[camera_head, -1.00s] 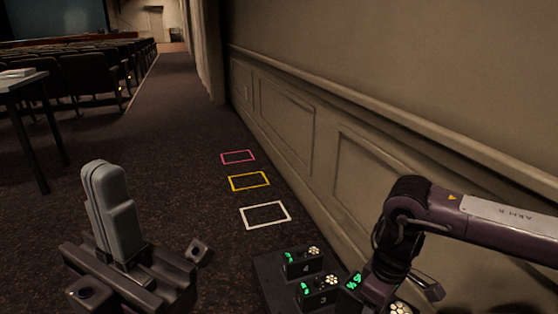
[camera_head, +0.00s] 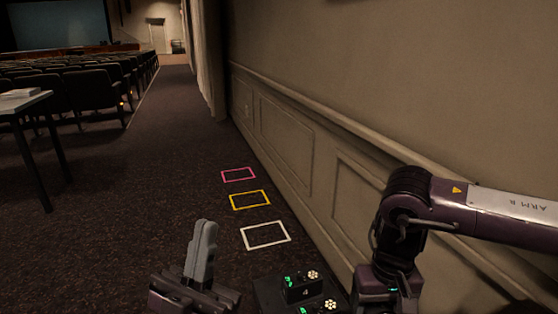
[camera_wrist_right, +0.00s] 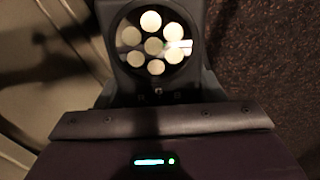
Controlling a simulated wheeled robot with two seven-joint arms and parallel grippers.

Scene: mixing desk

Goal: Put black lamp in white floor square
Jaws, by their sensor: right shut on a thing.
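The white floor square (camera_head: 265,235) is a taped outline on the dark carpet beside the wall, nearest of three outlines. It is empty. The black lamp (camera_wrist_right: 153,46), with several round pale lights in a dark housing, shows in the right wrist view. My right gripper (camera_wrist_right: 155,88) is shut on it. In the head view the right arm comes in from the right and bends down; its gripper and the lamp are cut off by the bottom edge. My left gripper (camera_head: 203,245) is left of and nearer than the square, its grey fingers together and empty.
Yellow (camera_head: 250,199) and pink (camera_head: 238,174) outlines lie beyond the white one. A dark case (camera_head: 268,290) with a lamp marked 4 (camera_head: 303,287) stands at the bottom. The panelled wall (camera_head: 285,135) bounds the right. A table (camera_head: 22,103) and seats are left; open carpet lies between.

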